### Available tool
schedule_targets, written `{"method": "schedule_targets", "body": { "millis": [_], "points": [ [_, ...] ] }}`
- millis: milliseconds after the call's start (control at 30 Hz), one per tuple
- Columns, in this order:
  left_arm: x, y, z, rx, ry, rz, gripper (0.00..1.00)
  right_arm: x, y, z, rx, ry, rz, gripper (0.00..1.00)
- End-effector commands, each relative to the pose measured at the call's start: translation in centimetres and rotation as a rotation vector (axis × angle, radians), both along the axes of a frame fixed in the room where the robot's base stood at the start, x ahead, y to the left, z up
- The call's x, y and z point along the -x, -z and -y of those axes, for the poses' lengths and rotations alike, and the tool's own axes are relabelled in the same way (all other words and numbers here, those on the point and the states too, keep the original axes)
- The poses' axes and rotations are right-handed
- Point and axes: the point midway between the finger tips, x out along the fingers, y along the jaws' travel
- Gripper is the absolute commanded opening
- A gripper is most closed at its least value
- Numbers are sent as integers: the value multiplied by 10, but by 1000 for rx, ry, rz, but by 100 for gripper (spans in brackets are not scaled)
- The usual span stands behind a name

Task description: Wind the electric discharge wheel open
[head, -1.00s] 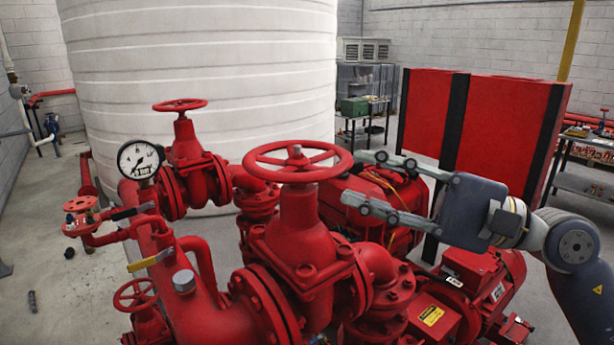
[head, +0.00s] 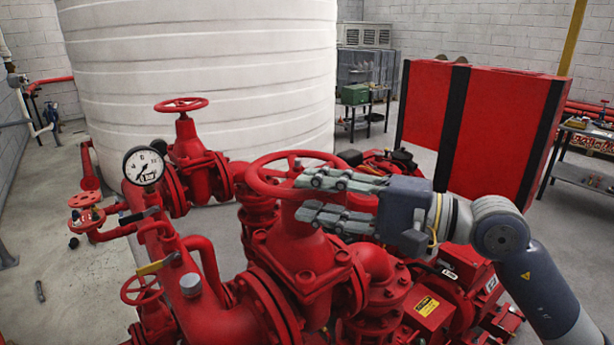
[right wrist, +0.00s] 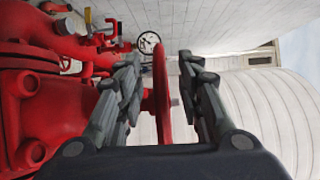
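The large red handwheel (head: 262,180) sits on top of the nearest red gate valve (head: 300,255), in the middle of the head view. My right gripper (head: 304,197) is at the wheel's right side, with one finger above the other, and covers part of the rim. In the right wrist view the wheel (right wrist: 162,92) shows edge-on between the two fingers of the gripper (right wrist: 158,75). The fingers stand apart, with a gap visible on both sides of the rim. My left gripper is not in view.
A second valve with a smaller red wheel (head: 181,104) stands behind. A pressure gauge (head: 143,166) and small valves are at the left. A large white tank (head: 210,70) fills the back.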

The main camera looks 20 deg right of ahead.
Motion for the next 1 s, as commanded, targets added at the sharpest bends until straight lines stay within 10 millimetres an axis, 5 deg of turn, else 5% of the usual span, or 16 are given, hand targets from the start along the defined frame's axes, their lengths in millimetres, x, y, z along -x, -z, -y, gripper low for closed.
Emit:
{"method": "schedule_targets", "body": {
  "millis": [200,600,767,1000],
  "points": [
    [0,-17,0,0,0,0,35,-14,-2,-17,-3,-1,0,34],
    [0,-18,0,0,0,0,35,-17,1,-21,0,0,0,34],
    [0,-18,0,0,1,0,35,-17,1,-21,-1,0,-1,0],
    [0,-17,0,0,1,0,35,-17,1,-21,-1,-2,1,0]
  ]
}}
